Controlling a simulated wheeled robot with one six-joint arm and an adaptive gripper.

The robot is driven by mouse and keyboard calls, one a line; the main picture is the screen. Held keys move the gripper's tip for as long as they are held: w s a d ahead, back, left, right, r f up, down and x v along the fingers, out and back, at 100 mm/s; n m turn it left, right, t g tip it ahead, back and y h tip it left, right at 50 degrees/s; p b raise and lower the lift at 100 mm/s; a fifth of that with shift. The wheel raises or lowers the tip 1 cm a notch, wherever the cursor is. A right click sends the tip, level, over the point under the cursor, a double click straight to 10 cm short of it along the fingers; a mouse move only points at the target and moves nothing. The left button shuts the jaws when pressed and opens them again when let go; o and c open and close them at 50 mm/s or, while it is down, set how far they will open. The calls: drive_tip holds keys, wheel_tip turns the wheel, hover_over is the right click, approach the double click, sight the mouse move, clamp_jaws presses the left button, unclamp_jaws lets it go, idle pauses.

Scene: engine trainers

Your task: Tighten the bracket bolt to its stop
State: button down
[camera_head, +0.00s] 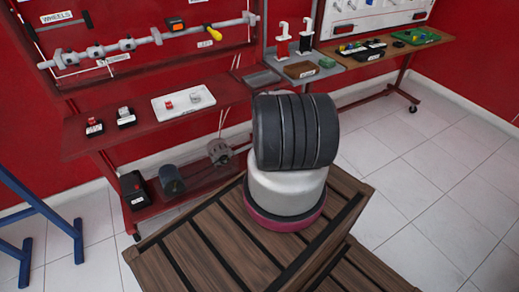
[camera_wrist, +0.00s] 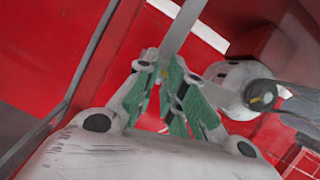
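In the wrist view my gripper (camera_wrist: 163,72) has two fingers with green pads, and their tips come close together. A flat grey bar (camera_wrist: 183,28) runs from the fingertips to the top edge; I cannot tell whether it is gripped or lies behind them. Right of the fingers is a pale rounded part (camera_wrist: 232,78) with a dark, yellow-centred end (camera_wrist: 262,97); I cannot tell whether this is the bracket bolt. In the head view my gripper is not seen and no bracket bolt can be made out. A long grey shaft (camera_head: 145,42) hangs on the red panel.
A red bench (camera_head: 140,137) holds a white tray (camera_head: 183,102) and small red-topped parts. Below are a black box (camera_head: 134,190) and a dark cylinder (camera_head: 172,180). A slatted wooden top (camera_head: 205,245) fills the front. Blue stand legs (camera_head: 45,210) are at left. Tiled floor (camera_head: 440,170) is clear at right.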

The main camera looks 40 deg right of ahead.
drive_tip(key=shift+s, duration=0.1)
idle(0.5)
drive_tip(key=m+y, duration=0.2)
drive_tip(key=shift+s+d+f+m, duration=0.1)
drive_tip(key=shift+d+m, duration=0.15)
drive_tip(key=shift+m, duration=0.15)
drive_tip(key=c, duration=1.4)
unclamp_jaws()
drive_tip(key=shift+a+f, duration=0.1)
drive_tip(key=shift+t, duration=0.3)
drive_tip(key=v, duration=1.2)
